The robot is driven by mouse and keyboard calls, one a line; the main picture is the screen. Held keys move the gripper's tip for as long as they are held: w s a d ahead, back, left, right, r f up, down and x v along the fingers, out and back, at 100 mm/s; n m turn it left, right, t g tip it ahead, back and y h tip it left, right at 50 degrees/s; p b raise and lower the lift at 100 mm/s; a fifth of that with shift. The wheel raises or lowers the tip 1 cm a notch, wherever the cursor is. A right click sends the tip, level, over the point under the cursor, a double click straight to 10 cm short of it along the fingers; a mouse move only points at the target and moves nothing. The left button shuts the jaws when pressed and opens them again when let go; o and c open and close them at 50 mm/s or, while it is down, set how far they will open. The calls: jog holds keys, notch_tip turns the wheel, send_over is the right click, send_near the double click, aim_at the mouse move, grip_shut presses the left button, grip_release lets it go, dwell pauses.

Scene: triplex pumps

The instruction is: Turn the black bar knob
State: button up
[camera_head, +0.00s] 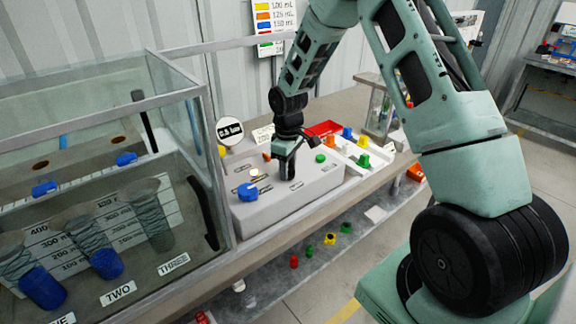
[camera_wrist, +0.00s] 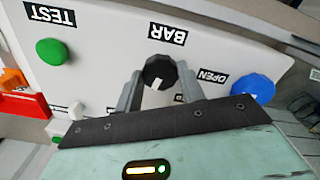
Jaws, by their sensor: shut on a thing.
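The black bar knob (camera_wrist: 159,70) sits on the panel below the label reading BAR in the wrist view, with a white mark on its face. My gripper (camera_wrist: 158,80) is shut on this knob, one finger on each side of it. In the head view my gripper (camera_head: 289,160) points down at the top of the grey control box (camera_head: 262,208) and hides the knob.
A blue knob (camera_wrist: 252,88) by the OPEN label and a green button (camera_wrist: 52,52) by the TEST label flank the knob. A glass tank (camera_head: 100,110) with blue-ended cylinders stands left. A white tray (camera_head: 352,152) of coloured parts lies right.

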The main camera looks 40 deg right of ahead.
jog(key=shift+r+n, duration=0.1)
jog(key=shift+n, duration=1.1)
jog(key=shift+p, duration=0.3)
jog(key=o, duration=1)
notch_tip(320, 180, up, 17)
jog(key=b, duration=0.2)
jog(key=shift+r+b, duration=0.15)
jog(key=shift+b, duration=0.2)
